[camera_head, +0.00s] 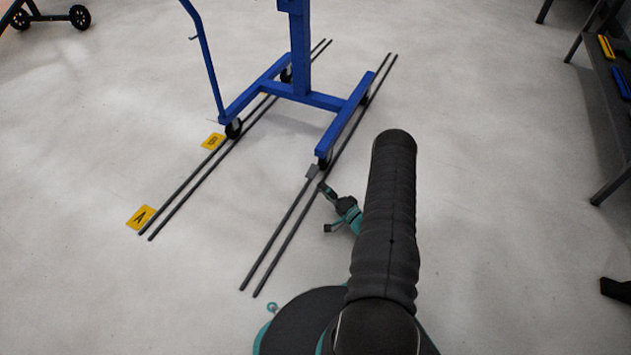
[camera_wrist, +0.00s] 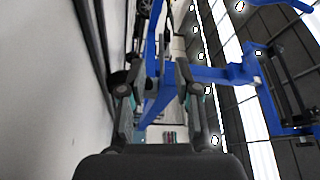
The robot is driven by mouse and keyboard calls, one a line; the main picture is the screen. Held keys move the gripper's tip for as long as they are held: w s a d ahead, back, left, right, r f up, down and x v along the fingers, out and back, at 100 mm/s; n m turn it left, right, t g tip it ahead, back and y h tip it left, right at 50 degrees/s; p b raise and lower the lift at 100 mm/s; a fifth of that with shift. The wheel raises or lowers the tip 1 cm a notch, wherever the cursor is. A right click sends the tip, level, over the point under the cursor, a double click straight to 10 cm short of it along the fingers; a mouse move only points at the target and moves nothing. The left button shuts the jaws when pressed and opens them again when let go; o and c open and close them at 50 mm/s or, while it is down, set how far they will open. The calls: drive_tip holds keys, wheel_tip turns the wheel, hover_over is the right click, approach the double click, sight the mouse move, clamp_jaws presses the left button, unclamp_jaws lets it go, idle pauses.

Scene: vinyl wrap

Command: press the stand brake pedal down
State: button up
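The blue wheeled stand (camera_head: 318,98) stands on dark floor rails in the head view. A small grey plate (camera_head: 312,172), which looks like the brake pedal, sits low by its near right caster (camera_head: 324,160). My gripper (camera_head: 328,208) is low over the floor, just in front of this plate, with one finger close to it. I cannot tell whether they touch. In the wrist view, my gripper (camera_wrist: 156,90) has its two fingers apart with nothing held. The blue stand frame (camera_wrist: 155,70) shows beyond and between them. I cannot make out the pedal there.
Two pairs of rails (camera_head: 300,220) run along the floor. Yellow floor signs, A (camera_head: 141,217) and B (camera_head: 213,142), lie by the left pair. A dark bench (camera_head: 612,110) stands at the right, and a wheeled item (camera_head: 50,15) at the top left. The floor between is clear.

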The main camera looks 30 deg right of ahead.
drive_tip(key=shift+v, duration=2.05)
